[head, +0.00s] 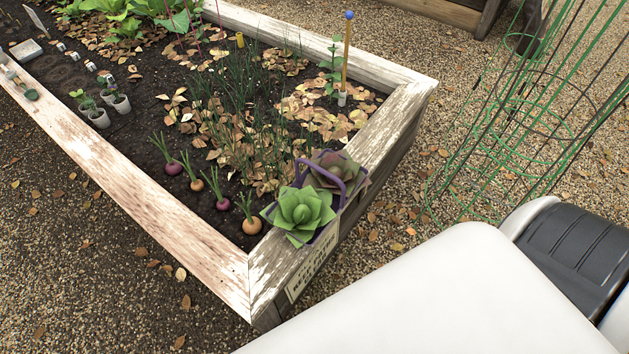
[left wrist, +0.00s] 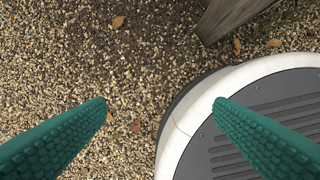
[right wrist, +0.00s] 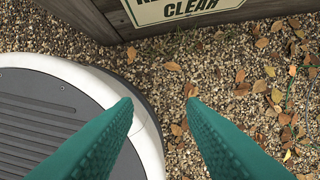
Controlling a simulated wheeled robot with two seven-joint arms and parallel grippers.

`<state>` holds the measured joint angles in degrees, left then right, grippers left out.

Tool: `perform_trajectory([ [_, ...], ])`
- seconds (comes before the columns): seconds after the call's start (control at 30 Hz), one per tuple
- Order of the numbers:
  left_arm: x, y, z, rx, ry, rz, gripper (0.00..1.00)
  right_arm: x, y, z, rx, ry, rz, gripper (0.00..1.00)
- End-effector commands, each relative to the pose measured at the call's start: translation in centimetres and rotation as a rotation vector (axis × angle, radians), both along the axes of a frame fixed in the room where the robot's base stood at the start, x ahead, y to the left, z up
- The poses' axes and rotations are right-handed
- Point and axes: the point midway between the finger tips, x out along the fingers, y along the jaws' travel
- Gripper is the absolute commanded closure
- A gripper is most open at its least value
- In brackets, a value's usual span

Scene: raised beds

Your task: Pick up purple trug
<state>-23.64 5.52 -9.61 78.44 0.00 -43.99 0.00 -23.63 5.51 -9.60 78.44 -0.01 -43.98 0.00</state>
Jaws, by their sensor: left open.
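The purple trug (head: 328,237) sits on the wooden rim at the near corner of the raised bed in the head view. Its handle arches over a green leafy head (head: 300,213) and a brownish-purple one (head: 338,172), which hide most of it. Neither gripper shows in the head view. My left gripper (left wrist: 160,104) is open and empty above gravel and my base in the left wrist view. My right gripper (right wrist: 159,103) has its fingers apart with nothing between them, in front of the bed's side. The trug is in neither wrist view.
The raised bed's rim (head: 120,165) borders soil with onions, carrots, seedling pots and dry leaves. A sign (head: 315,262) is fixed on the bed's side; it also shows in the right wrist view (right wrist: 180,8). Green wire cages (head: 530,110) stand on gravel at right.

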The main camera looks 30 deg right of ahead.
Motion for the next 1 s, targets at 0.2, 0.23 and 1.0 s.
perform_trajectory([
  [0.2, 4.2, -0.6, 1.9, -0.008, -0.059, 0.008, 0.24, 4.1, 0.3, 1.8, -0.005, -0.059, -0.004, 0.62],
  [0.23, 4.7, -0.7, 2.6, -0.009, -0.07, 0.009, 0.24, 4.6, 0.2, 2.4, -0.01, -0.071, -0.003, 0.62],
  [1.0, 17.2, -5.4, 26.5, -0.234, -1.078, -0.037, 0.24, 19.4, -9.3, 21.8, -1.185, -0.967, 0.637, 0.62],
])
